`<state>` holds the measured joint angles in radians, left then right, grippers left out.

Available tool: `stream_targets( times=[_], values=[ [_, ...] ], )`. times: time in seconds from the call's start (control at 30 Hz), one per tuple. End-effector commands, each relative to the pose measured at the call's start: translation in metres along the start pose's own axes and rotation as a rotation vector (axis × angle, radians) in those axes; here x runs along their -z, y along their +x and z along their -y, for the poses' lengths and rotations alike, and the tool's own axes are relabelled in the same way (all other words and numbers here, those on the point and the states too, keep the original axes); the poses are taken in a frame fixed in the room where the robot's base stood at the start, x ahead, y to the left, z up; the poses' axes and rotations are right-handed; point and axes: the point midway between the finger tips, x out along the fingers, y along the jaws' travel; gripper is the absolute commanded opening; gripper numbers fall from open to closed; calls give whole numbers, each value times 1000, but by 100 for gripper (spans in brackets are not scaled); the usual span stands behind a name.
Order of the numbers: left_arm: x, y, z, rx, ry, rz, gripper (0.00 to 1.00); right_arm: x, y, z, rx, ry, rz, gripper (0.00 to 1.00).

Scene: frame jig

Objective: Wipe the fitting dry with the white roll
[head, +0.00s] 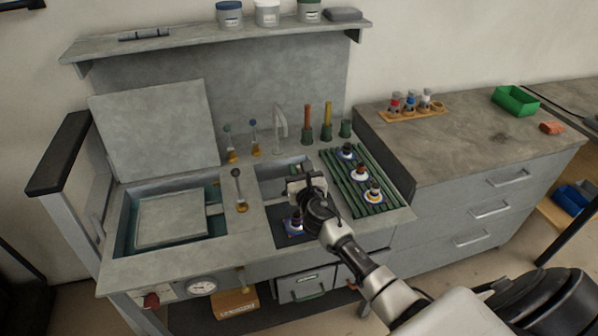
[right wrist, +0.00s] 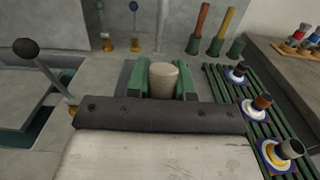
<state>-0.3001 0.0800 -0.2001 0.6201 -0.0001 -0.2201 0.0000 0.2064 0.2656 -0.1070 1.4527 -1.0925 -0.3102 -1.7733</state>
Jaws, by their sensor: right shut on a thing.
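My right gripper (head: 306,186) is over the sink area of the grey bench, in front of the tap. In the right wrist view its green fingers (right wrist: 162,82) are shut on the white roll (right wrist: 163,79), a short off-white cylinder held upright. A fitting (head: 294,222) with a dark top and a blue and white base stands on a dark mat, just below the gripper in the head view and partly hidden by my arm. More fittings (head: 359,174) stand on the green slatted rack to the right; they also show in the right wrist view (right wrist: 258,106). My left gripper is not in view.
The sink (head: 268,186) has a tap (head: 280,128) behind it. A lever with a dark knob (head: 238,188) stands left of my gripper. Green-based brushes or tools (head: 326,122) stand behind the rack (head: 335,172). An open-lidded tank (head: 130,238) is at the left.

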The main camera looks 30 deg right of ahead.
Motion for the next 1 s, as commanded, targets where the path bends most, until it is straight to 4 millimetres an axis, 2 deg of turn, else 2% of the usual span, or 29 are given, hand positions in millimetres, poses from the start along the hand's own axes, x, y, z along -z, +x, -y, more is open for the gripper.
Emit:
stream_targets(
  times=[0.03,0.47,1.0],
  values=[
    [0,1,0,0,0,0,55,13,-4,-1,-2,-2,-23,0],
    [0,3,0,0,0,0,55,6,15,1,0,-3,-13,0],
    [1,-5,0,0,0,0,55,2,-2,1,1,-4,-9,0]
  ],
)
